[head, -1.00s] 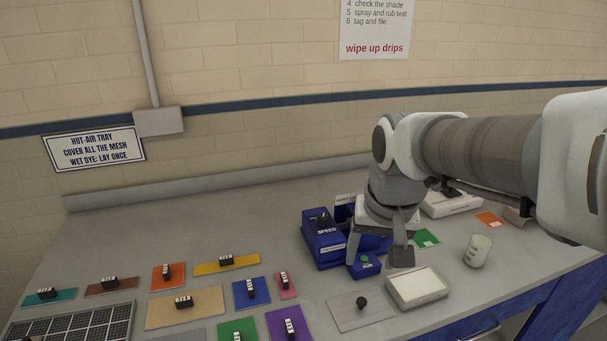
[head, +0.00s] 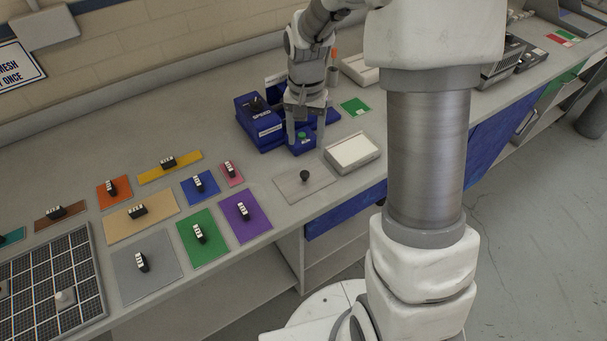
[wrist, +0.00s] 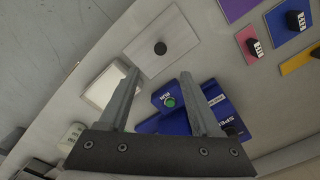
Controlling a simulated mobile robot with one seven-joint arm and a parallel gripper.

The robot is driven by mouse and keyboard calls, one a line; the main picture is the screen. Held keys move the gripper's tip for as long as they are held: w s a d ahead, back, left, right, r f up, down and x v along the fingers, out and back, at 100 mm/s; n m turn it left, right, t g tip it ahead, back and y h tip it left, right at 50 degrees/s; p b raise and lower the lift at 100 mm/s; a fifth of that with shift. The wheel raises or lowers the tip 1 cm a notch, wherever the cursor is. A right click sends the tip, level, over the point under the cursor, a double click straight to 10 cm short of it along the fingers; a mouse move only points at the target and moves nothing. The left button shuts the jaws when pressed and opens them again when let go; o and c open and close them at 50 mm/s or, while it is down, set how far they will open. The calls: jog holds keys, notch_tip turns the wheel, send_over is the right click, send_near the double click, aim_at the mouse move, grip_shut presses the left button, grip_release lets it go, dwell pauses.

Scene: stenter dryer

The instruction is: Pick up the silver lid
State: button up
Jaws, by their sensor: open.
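The silver lid (head: 312,190) is a thin flat grey plate with a dark round knob (head: 305,175), lying on the bench near its front edge. In the wrist view the lid (wrist: 175,28) lies beyond my fingertips, with its knob (wrist: 160,48) roughly centred between them. My gripper (head: 306,130) is open and empty, pointing down beside the blue speed box, behind the lid in the head view. In the wrist view my gripper (wrist: 160,75) has its two fingers wide apart, with a green button between them. The lid is not touched.
The blue speed box (head: 262,125) and the green-button box (head: 303,144) stand by my gripper. A white-topped shallow box (head: 354,150) sits right of the lid. Coloured plates, such as the purple one (head: 255,225), lie left of it, with a mesh tray (head: 85,265) farther left.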

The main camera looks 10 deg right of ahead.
send_over(305, 173)
notch_tip(305, 173, down, 6)
jog(key=shift+w+d+r, duration=0.1)
jog(key=shift+w+r, duration=0.05)
jog(key=shift+r, duration=0.05)
jog(key=shift+s+f+p, duration=0.2)
jog(key=shift+f+p, duration=0.1)
jog(key=shift+f, duration=2.45)
grip_shut()
